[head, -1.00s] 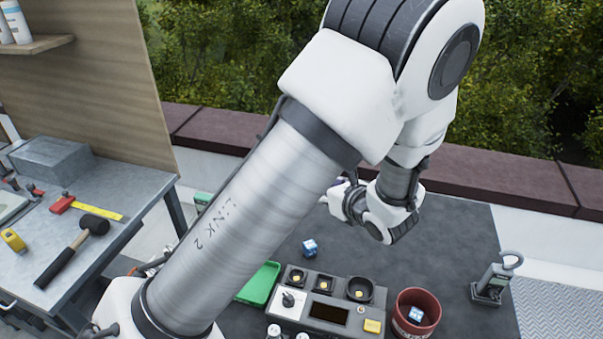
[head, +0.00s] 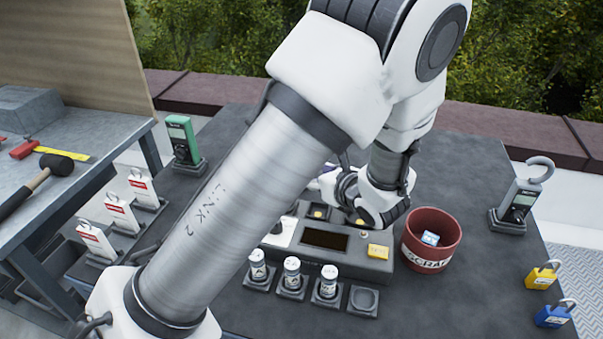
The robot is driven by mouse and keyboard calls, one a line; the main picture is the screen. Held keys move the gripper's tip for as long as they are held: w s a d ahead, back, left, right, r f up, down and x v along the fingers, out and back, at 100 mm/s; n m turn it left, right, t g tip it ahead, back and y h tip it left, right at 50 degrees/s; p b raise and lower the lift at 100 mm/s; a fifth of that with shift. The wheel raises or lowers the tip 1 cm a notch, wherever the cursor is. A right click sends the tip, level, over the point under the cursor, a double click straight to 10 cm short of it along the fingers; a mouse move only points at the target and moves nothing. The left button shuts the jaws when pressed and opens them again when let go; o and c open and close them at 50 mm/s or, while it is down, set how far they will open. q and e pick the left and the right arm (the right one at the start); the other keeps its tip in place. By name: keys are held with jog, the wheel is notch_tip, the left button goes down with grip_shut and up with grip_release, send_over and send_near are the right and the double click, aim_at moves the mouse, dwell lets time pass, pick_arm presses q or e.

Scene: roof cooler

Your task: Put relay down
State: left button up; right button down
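The arm from the left fills the middle of the head view. A blue-and-white relay-like cube (head: 430,239) lies inside the red scrap bin (head: 428,260). No other such cube is visible. The console has a dark display (head: 324,239), a yellow button (head: 377,251) and a round socket (head: 318,211); its other sockets are hidden by my wrist. My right gripper is out of view.
Several small jars (head: 291,277) stand in holders before the console, beside an empty holder (head: 364,300). A green meter (head: 180,138), red-and-white tags (head: 121,214), a clamp meter (head: 517,203) and padlocks (head: 541,277) stand around.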

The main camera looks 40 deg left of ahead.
pick_arm(q)
jog(key=shift+a+f, duration=0.2)
jog(key=shift+a, duration=0.25)
jog(key=p+x, duration=0.1)
jog(key=x, duration=0.6)
jog(key=shift+w+d+f, duration=0.15)
jog(key=shift+d, duration=0.15)
grip_shut()
